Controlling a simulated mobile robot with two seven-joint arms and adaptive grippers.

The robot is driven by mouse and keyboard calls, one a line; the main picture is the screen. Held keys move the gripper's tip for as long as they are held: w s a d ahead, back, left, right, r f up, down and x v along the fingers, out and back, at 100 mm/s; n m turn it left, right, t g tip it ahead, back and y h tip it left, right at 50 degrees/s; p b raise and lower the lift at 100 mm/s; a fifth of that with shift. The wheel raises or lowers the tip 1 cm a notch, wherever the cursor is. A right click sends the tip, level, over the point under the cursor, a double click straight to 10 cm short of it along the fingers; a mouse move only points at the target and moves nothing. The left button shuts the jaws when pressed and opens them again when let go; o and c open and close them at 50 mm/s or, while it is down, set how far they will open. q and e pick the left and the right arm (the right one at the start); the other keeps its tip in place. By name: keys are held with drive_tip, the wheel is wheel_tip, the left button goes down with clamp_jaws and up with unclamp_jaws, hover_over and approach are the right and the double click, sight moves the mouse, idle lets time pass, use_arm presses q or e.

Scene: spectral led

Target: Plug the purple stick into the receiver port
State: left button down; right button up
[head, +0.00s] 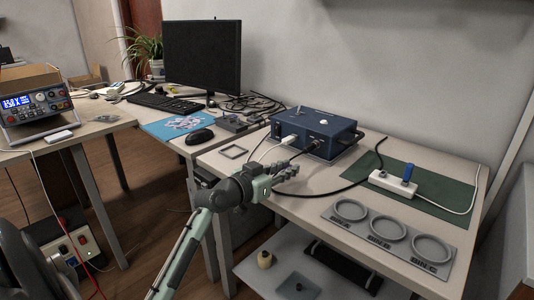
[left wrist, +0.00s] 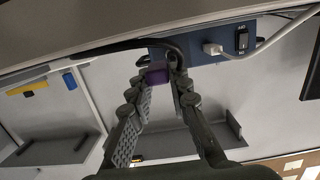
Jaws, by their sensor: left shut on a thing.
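The purple stick (left wrist: 157,76) shows in the left wrist view as a small purple block between the fingertips of my left gripper (left wrist: 161,66). The gripper is shut on it. In the head view my left gripper (head: 288,172) is in front of the dark blue box (head: 318,128), above the table's front left part, and the stick cannot be made out there. The box front (left wrist: 205,48) also shows in the left wrist view, beyond the fingertips. I cannot tell which opening is the receiver port. My right gripper is not in view.
A white plug (left wrist: 212,49) and a black cable (head: 345,188) are at the box. A white power strip (head: 380,180) with a blue stick (head: 408,172) lies on a green mat (head: 435,184). A grey tray (head: 362,222) with three rings lies at the front.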

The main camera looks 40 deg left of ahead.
sight(283, 185)
use_arm(q)
drive_tip(key=shift+s+a+f, duration=0.1)
drive_tip(key=shift+f, duration=0.65)
drive_tip(key=shift+s+a+f, duration=0.1)
drive_tip(key=shift+f, duration=0.65)
drive_tip(key=shift+f, duration=0.1)
drive_tip(key=c, duration=1.8)
unclamp_jaws()
drive_tip(key=o, duration=0.4)
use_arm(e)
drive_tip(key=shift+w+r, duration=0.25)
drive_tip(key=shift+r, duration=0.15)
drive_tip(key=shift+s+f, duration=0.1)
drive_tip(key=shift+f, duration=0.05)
